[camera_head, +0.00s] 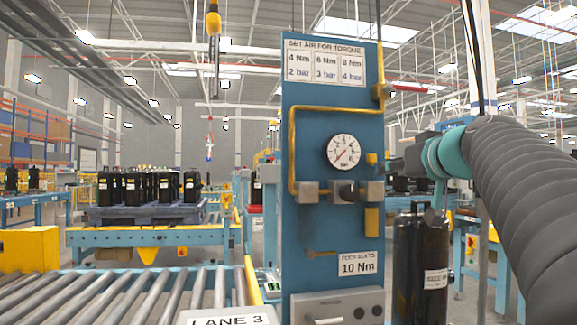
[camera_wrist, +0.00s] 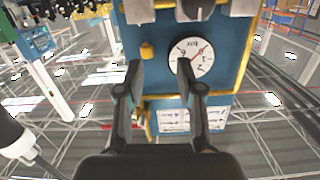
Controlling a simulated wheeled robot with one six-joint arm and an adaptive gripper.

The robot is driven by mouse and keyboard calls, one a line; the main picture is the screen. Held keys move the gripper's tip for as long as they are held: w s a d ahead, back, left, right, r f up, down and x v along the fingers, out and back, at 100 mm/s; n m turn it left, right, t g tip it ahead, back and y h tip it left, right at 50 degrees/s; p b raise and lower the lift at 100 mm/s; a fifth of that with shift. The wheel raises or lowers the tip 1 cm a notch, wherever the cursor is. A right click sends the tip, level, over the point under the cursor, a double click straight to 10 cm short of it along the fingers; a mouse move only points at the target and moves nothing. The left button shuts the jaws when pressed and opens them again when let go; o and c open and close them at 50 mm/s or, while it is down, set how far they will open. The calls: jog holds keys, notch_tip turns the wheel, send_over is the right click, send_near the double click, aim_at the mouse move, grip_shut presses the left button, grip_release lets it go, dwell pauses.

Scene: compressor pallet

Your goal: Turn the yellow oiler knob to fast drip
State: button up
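The small yellow knob (camera_head: 371,158) sits on the blue panel (camera_head: 310,240), just right of the pressure gauge (camera_head: 343,152). In the wrist view, which is upside down, the yellow knob (camera_wrist: 147,50) shows left of the gauge (camera_wrist: 194,57). My gripper (camera_wrist: 159,66) is open and empty; the knob appears between its two fingertips, nearer the left one. In the head view my gripper (camera_head: 393,164) is close to the knob from the right, partly hidden by my arm. I cannot tell whether they touch. No drip scale is readable.
Below the gauge are grey fittings with a black knob (camera_head: 347,191) and a yellow part (camera_head: 372,221). A yellow pipe (camera_head: 293,150) borders the panel. A black cylinder (camera_head: 420,262) stands right of the panel, below my arm.

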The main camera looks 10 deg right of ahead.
aim_at(371, 160)
notch_tip(371, 160, up, 4)
jog(key=d+t, duration=0.1)
jog(key=d, duration=0.2)
jog(key=shift+h, duration=0.3)
jog(key=w+p, duration=0.2)
jog(key=w, duration=0.5)
jog(key=w+p, duration=0.1)
jog(key=w, duration=0.6)
jog(key=shift+a+f+p, duration=0.1)
jog(key=shift+a+p, duration=0.1)
jog(key=shift+p, duration=0.15)
jog(key=shift+s, duration=0.1)
grip_shut()
